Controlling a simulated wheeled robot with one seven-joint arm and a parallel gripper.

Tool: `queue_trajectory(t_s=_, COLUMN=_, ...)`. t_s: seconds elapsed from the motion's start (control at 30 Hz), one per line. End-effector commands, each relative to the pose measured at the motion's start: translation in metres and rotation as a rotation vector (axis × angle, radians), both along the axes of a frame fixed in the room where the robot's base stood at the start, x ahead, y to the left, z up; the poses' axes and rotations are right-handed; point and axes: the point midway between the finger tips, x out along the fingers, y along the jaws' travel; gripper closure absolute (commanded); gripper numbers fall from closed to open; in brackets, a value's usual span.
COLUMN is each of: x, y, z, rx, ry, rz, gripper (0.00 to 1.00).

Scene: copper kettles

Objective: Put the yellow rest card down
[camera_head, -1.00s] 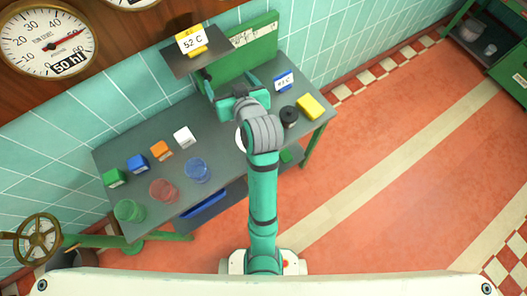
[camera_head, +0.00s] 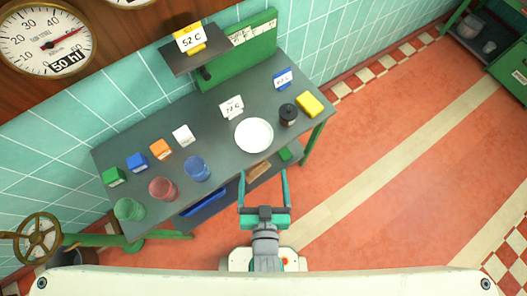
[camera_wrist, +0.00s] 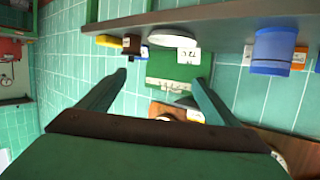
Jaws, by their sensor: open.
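The yellow rest card (camera_head: 190,39), with a white face reading 52 C and yellow edging, stands upright on the small dark raised shelf (camera_head: 210,60) at the back. My gripper (camera_head: 263,172) is open and empty, in front of the table's front edge, well away from the card. In the wrist view its two fingers (camera_wrist: 160,76) are spread wide with nothing between them in grasp. I cannot make out the yellow card in the wrist view.
The grey table (camera_head: 215,110) holds a white card (camera_head: 232,107), a white plate (camera_head: 254,135), a black jar (camera_head: 288,115), a yellow block (camera_head: 309,104), a blue card (camera_head: 283,78), several coloured boxes and three tumblers (camera_head: 197,169). A green board (camera_head: 240,60) stands behind.

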Motion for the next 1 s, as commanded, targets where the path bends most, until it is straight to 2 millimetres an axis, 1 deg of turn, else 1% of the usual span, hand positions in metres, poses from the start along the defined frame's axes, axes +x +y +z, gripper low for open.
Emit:
queue_trajectory(t_s=0.03, x=-0.02, y=-0.002, z=-0.001, rx=-0.006, ry=0.002, rz=-0.006, gripper=0.16)
queue_trajectory(t_s=0.1, x=-0.041, y=-0.003, z=0.004, rx=-0.017, ry=-0.012, rz=-0.012, gripper=0.16)
queue_trajectory(t_s=0.2, x=-0.066, y=-0.004, z=0.011, rx=-0.028, ry=-0.028, rz=-0.016, gripper=0.16)
queue_trajectory(t_s=0.3, x=-0.084, y=-0.003, z=0.019, rx=-0.037, ry=-0.043, rz=-0.018, gripper=0.16)
queue_trajectory(t_s=0.4, x=-0.095, y=-0.001, z=0.024, rx=-0.042, ry=-0.052, rz=-0.019, gripper=0.16)
queue_trajectory(t_s=0.53, x=-0.1, y=0.0, z=0.028, rx=-0.044, ry=-0.06, rz=-0.018, gripper=0.16)
queue_trajectory(t_s=1.0, x=-0.099, y=0.0, z=0.028, rx=-0.043, ry=-0.06, rz=-0.017, gripper=0.16)
